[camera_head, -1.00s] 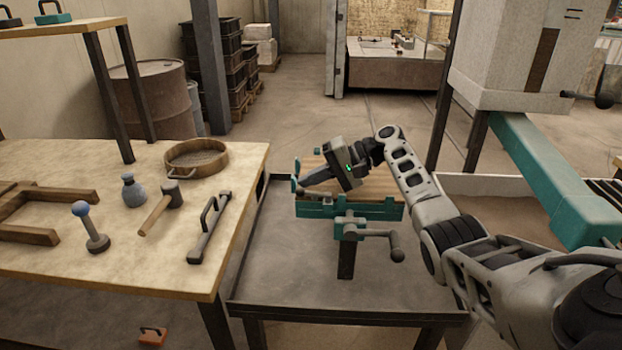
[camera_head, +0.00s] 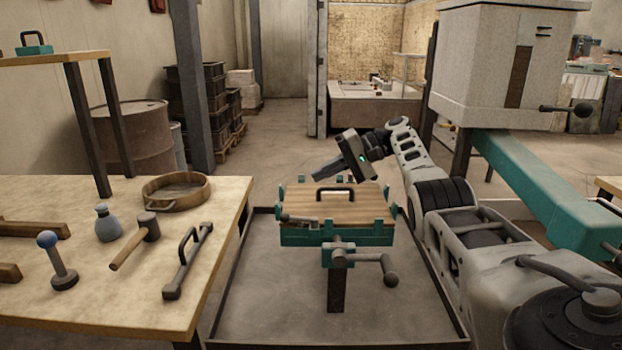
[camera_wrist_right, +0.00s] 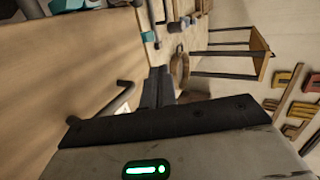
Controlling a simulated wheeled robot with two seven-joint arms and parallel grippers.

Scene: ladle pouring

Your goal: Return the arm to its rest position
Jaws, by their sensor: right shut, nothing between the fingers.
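My right gripper (camera_head: 320,173) is shut and empty. It hangs in the air above the back left of the teal-framed wooden mould box (camera_head: 330,206). The box has a black handle (camera_head: 336,190) on its lid and stands over a grey tray table (camera_head: 250,300). In the right wrist view, the shut fingers (camera_wrist_right: 157,85) point past the lid's handle (camera_wrist_right: 115,100) toward the workbench side, with nothing between them. My left gripper is not in either view.
A workbench (camera_head: 120,270) on the left holds a round sieve (camera_head: 176,191), a mallet (camera_head: 137,238), a flask (camera_head: 107,224) and a bar with a handle (camera_head: 188,260). A furnace (camera_head: 490,65) with a teal beam (camera_head: 545,190) stands right of my arm.

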